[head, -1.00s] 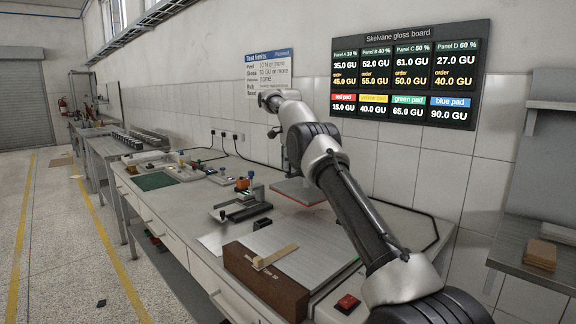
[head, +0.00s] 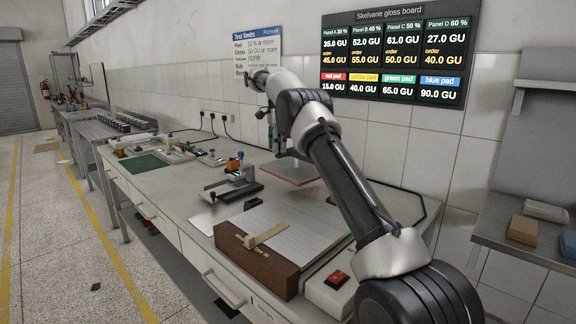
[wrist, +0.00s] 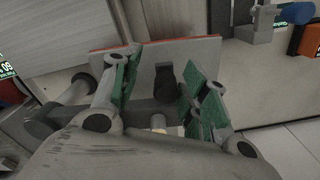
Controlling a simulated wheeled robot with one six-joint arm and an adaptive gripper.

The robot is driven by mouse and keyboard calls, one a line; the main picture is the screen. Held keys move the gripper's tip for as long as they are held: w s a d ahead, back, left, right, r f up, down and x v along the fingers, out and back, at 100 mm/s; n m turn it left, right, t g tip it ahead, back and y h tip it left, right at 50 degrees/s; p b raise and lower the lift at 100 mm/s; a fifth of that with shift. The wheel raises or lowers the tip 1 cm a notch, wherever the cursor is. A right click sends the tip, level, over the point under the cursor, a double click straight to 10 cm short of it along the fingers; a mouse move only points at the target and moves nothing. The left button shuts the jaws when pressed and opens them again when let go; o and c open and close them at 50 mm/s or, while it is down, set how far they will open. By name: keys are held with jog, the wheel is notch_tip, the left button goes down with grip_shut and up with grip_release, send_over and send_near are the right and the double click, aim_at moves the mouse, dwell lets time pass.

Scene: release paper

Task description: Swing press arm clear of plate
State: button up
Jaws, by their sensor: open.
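My gripper (wrist: 160,76) is open in the wrist view, its two green-padded fingers apart. A dark knob-like post (wrist: 165,84) shows between the fingers with a gap on either side; I cannot tell if it belongs to the press arm. Beyond it is a grey plate (wrist: 146,58) with a red-orange edge. In the head view my gripper (head: 272,138) hangs at the back of the bench, beside the red-edged plate (head: 296,170). My own arm hides part of the press there, and the press arm cannot be made out clearly.
A brown block with a wooden strip (head: 264,236) and a red switch box (head: 336,280) stand at the bench front. A small fixture with an orange part (head: 234,165) sits left of the plate. A wall runs close behind. A shelf with blocks (head: 523,229) is at right.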

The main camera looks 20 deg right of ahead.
jog(key=s+a+n, duration=0.3)
jog(key=s+n, duration=0.4)
jog(key=s, duration=0.7)
jog(key=s+a+n, duration=0.4)
jog(key=s+n, duration=0.4)
jog(key=s, duration=0.6)
jog(key=shift+s+a+r, duration=0.1)
notch_tip(320, 180, up, 9)
dwell(0.4)
